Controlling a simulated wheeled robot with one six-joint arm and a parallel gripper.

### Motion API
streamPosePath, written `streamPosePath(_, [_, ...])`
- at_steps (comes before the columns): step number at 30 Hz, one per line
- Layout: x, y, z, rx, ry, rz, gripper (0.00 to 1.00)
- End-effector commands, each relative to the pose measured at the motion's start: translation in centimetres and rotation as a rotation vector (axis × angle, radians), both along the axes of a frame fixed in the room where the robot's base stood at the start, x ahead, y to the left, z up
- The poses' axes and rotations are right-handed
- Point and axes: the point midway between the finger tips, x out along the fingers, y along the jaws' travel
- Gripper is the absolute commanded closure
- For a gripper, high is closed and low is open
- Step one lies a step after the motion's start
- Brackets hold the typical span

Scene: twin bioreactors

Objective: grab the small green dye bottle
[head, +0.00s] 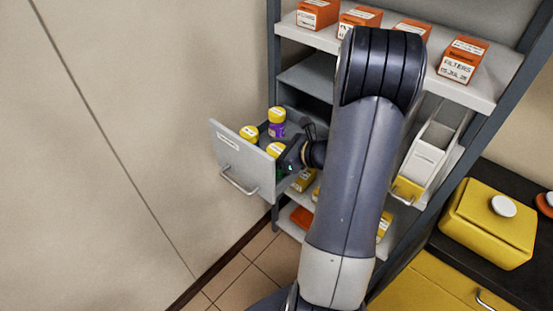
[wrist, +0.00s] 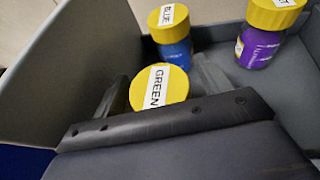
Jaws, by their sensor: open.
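The small green dye bottle (wrist: 158,86) shows in the wrist view as a yellow cap with a white GREEN label; its body is mostly hidden by my gripper. In the head view its yellow cap (head: 275,149) shows in the open drawer. My gripper (wrist: 160,88) is open, with one finger on each side of this bottle. I cannot tell whether the fingers touch it. The blue bottle (wrist: 174,48), with a BLUE label, stands just behind it. A purple bottle (wrist: 260,46) with a yellow cap stands at the upper right.
The grey drawer (head: 238,160) is pulled out from the shelf rack, and its walls stand close around my gripper. Orange filter boxes (head: 462,59) sit on the top shelf. A yellow container (head: 488,225) stands on the dark counter at right.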

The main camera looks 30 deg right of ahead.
Motion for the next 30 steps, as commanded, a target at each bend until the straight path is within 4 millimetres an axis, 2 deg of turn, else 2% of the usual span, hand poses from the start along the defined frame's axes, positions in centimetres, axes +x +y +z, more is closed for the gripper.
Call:
streamPosePath(8, [0.16, 0.09, -0.10, 0.000, 0.000, -0.001, 0.29])
streamPosePath(27, [0.14, 0.08, -0.09, 0.000, 0.000, -0.001, 0.80])
streamPosePath(30, [0.15, 0.07, -0.06, -0.001, -0.002, -0.001, 0.80])
